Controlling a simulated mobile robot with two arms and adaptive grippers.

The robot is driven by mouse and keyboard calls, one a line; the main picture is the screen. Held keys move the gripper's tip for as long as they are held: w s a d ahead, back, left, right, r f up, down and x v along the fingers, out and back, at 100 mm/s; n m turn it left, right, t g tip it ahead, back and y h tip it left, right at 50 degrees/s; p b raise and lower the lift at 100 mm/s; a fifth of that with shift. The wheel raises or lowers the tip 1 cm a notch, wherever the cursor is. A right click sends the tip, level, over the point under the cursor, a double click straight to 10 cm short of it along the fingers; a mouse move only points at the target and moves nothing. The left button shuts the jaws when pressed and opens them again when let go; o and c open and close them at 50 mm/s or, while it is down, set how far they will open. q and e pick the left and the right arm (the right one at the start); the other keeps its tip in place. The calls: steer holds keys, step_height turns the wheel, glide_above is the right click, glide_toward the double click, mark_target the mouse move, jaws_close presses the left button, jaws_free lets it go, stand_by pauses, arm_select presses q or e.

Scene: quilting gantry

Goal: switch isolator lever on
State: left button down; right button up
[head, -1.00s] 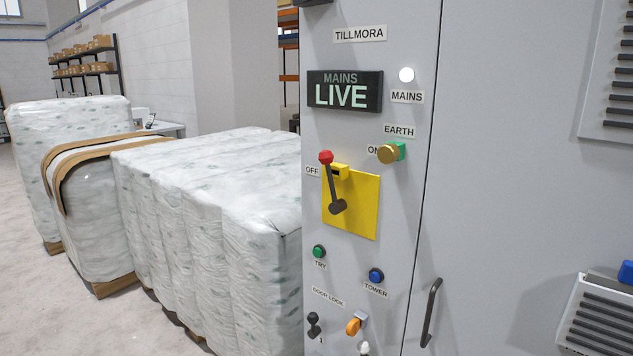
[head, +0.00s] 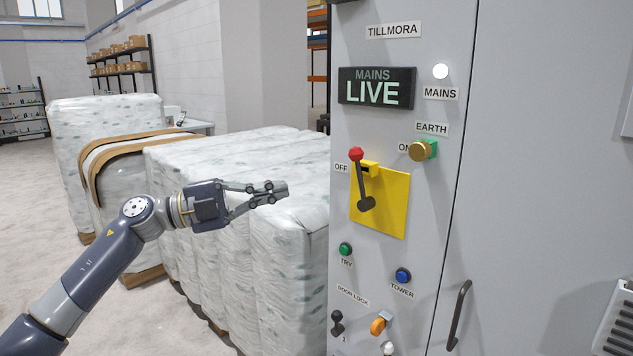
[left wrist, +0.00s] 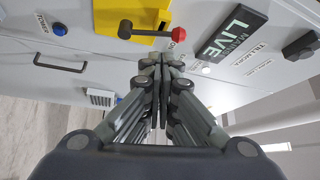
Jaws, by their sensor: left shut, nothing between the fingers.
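The isolator lever (head: 362,180) has a dark arm with a red knob on a yellow plate (head: 393,215), on the grey cabinet front. Its knob points up and slightly left, beside the OFF label (head: 341,168). My left gripper (head: 284,188) is shut and empty, left of the lever and apart from it, in front of the wrapped bales. In the left wrist view the shut fingers (left wrist: 160,62) show below the lever (left wrist: 150,30) and its red knob. A lit sign (head: 376,90) reads MAINS LIVE. My right gripper is not in view.
The cabinet also carries a brass EARTH knob (head: 420,151), a green TRY button (head: 345,249), a blue TOWER button (head: 402,275), door-lock parts (head: 379,325) and a door handle (head: 459,314). White wrapped bales (head: 240,180) stand close on the left.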

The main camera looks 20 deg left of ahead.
arm_select(q)
steer(key=p, duration=0.5)
glide_toward(360, 177)
steer(key=w+d+r, duration=0.2)
steer(key=w+d, duration=0.1)
steer(key=d, duration=0.2)
steer(key=shift+w+d, duration=0.2)
steer(key=shift+w, duration=0.05)
steer(key=m+p, duration=0.1)
steer(key=d+m+g+p, duration=0.1)
steer(key=p, duration=0.1)
steer(key=m+y+p, duration=0.1)
steer(key=p, duration=0.1)
steer(key=shift+s+d+r, duration=0.3)
steer(key=shift+s+d, duration=0.1)
